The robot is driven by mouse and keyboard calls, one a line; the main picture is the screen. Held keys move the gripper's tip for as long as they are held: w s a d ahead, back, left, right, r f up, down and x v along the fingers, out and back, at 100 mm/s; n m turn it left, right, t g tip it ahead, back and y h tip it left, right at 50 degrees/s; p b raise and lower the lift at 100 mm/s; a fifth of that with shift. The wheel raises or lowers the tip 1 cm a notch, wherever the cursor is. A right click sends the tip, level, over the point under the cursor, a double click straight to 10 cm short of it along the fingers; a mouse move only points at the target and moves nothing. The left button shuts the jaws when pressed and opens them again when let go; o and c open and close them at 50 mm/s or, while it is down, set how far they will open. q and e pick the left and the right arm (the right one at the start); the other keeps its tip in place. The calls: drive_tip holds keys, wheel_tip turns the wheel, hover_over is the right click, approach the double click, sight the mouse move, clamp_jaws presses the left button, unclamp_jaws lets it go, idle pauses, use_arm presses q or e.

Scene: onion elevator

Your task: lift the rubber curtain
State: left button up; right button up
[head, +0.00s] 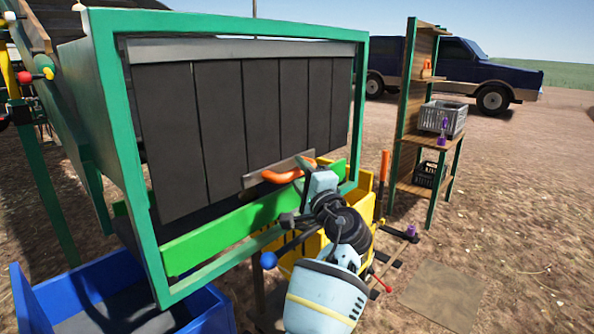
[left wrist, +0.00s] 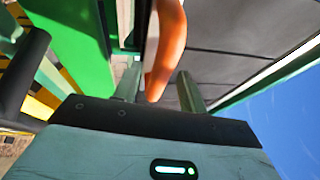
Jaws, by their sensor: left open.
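The rubber curtain (head: 235,110) hangs as dark strips inside the green frame of the elevator. A metal plate with an orange handle (head: 284,175) is at its lower edge, right of the middle. My left gripper (head: 305,168) is at the right end of this handle. In the left wrist view the orange handle (left wrist: 168,45) reaches down between the two open fingers of my gripper (left wrist: 160,88). The curtain's dark strips (left wrist: 225,30) show behind it. I cannot tell whether the fingers touch the handle. My right gripper is not in view.
A bright green bar (head: 225,230) crosses below the curtain, close to my left arm. A yellow bin (head: 355,205) stands behind the arm, and a blue bin (head: 95,285) is at lower left. A shelf (head: 425,140) with crates stands right. Open ground lies at lower right.

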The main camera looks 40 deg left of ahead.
use_arm(q)
drive_tip(key=shift+w+a+r, duration=0.1)
drive_tip(key=shift+w+a, duration=0.2)
drive_tip(key=shift+a, duration=0.3)
clamp_jaws()
